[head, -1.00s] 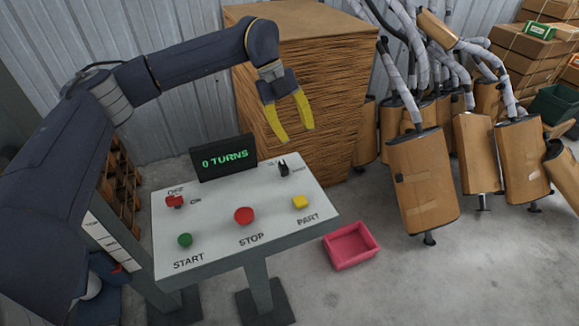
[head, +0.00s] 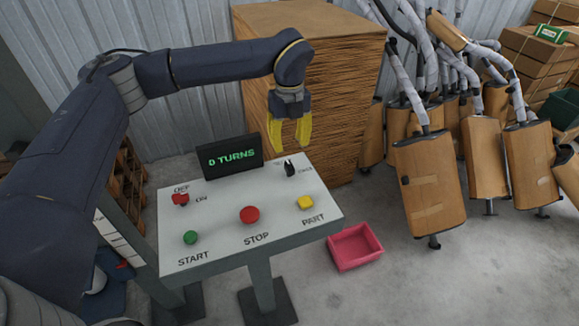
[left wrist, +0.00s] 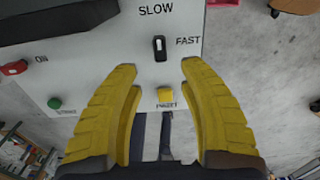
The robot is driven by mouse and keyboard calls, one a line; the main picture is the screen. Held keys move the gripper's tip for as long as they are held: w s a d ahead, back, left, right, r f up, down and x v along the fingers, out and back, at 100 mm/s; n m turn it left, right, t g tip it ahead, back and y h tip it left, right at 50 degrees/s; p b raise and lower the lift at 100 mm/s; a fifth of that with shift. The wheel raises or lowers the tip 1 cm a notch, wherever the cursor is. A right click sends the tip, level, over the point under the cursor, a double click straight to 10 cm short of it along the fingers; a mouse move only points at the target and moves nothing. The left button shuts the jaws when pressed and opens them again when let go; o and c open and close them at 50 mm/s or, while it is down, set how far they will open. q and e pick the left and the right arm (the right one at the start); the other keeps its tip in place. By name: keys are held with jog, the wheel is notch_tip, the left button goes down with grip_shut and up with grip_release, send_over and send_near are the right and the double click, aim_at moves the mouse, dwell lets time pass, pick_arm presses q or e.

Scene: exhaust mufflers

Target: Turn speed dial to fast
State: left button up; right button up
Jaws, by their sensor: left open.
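The speed dial (head: 290,169) is a small black knob at the back right of the white control panel (head: 222,216). In the left wrist view the dial (left wrist: 160,48) has a white mark and stands between the SLOW and FAST labels, with SLOW above and FAST to its right. Its mark appears near the upper end of the knob. My left gripper (head: 289,140) points down above the dial, open and empty. In the left wrist view its yellow fingers (left wrist: 160,75) are spread on either side, with the dial ahead between them and not touched. My right gripper is not in view.
The panel also carries a red OFF/ON switch (head: 180,199), a green START button (head: 190,237), a red STOP button (head: 250,215) and a yellow PART button (head: 306,203). A display (head: 230,156) reads 0 TURNS. A pink bin (head: 355,247) lies right; wrapped mufflers (head: 430,185) stand beyond.

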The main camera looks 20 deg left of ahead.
aim_at(289, 165)
pick_arm(q)
notch_tip(289, 165, down, 10)
jog(key=shift+r, duration=0.2)
jog(key=shift+c, duration=0.2)
dwell(0.3)
grip_shut()
